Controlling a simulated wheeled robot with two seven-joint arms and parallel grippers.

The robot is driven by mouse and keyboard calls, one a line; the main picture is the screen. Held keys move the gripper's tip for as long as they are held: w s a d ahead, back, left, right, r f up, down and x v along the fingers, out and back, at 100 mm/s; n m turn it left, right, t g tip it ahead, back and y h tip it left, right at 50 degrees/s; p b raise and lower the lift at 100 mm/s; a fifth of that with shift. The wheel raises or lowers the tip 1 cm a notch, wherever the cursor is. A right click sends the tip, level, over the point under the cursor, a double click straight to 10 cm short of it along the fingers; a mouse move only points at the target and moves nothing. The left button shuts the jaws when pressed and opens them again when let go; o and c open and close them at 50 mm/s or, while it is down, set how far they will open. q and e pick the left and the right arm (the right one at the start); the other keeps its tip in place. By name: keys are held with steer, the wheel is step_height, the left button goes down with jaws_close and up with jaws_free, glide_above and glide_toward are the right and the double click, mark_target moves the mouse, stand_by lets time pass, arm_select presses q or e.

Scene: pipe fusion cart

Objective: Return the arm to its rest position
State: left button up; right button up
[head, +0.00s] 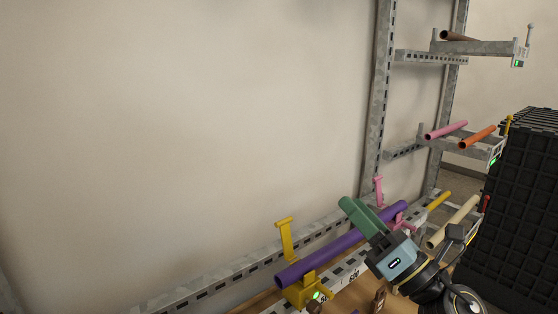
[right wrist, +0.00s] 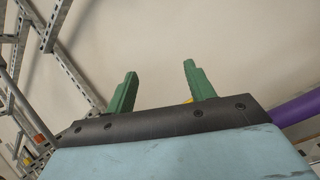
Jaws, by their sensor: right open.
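My right gripper (head: 358,214) is at the lower right of the head view, with green fingers and a blue-grey body. Its fingers reach up and left, beside and partly in front of a purple pipe. In the right wrist view the two green fingers (right wrist: 157,88) stand apart with nothing between them. The purple pipe (head: 335,250) lies along the cart between a yellow clamp (head: 302,290) and a pink clamp (head: 399,218). The pipe also shows at the right edge of the right wrist view (right wrist: 294,110). My left gripper is not in view.
A metal rack (head: 382,90) stands on the right with shelf arms bearing brown (head: 458,36), pink (head: 446,130) and orange (head: 477,137) pipes. Cream (head: 455,220) and yellow (head: 438,201) pipes lie lower. A black crate stack (head: 520,200) stands far right. Space before the wall at left is clear.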

steer(key=s+d+f+m+g+h, duration=0.15)
steer(key=d+f+m+h, duration=0.25)
steer(key=f+m+h, duration=0.4)
steer(key=s+d+f+m+g+h, duration=0.1)
steer(key=s+d+f+m+h, duration=0.2)
steer(key=f+m, duration=0.55)
steer(key=s+d+f+m+g+h, duration=0.2)
steer(key=s+d+f+m+h, duration=0.25)
steer(key=m, duration=0.75)
steer(key=s+a+f+m+g, duration=0.1)
steer(key=s+f+m+g, duration=0.35)
steer(key=s+f, duration=0.35)
steer(key=s+a+f+m+g, duration=0.25)
steer(key=s+f+g, duration=0.3)
steer(key=s, duration=0.45)
step_height(320, 180, down, 26)
steer(key=s+d+g, duration=0.2)
steer(key=s+d+f, duration=0.2)
steer(key=s+f, duration=0.4)
steer(key=s, duration=0.2)
steer(key=s+d+f, duration=0.3)
steer(key=s+f, duration=0.4)
steer(key=s, duration=0.1)
steer(key=shift+f+n, duration=0.15)
steer(key=shift+n, duration=0.2)
steer(key=shift+g, duration=0.25)
